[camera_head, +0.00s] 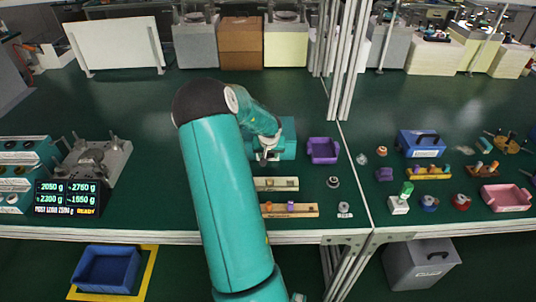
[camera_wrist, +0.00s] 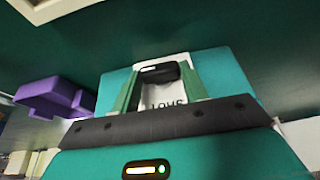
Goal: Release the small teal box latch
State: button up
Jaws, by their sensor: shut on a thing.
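The small teal box (camera_head: 289,138) stands on the green bench, just left of the purple bin. In the wrist view the teal box (camera_wrist: 228,72) fills the space beyond my gripper. Its face has a white plate with dark lettering, partly hidden, and a black latch (camera_wrist: 160,73). My gripper (camera_wrist: 161,80) has its two green fingers on either side of the latch and is shut on it. In the head view my gripper (camera_head: 267,153) is at the front of the box, and my arm covers the box's left part.
The purple bin (camera_head: 323,150) is close to the box's right and also shows in the wrist view (camera_wrist: 55,97). Wooden strips (camera_head: 276,184) lie in front. A bench post (camera_head: 345,60) rises at the back right. A blue case (camera_head: 420,143) and small parts lie further right.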

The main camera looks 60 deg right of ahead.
jog(key=o, duration=1)
jog(key=shift+a+f, duration=0.1)
jog(key=shift+r, duration=0.35)
jog(key=v, duration=1.3)
jog(key=shift+s+r, duration=0.1)
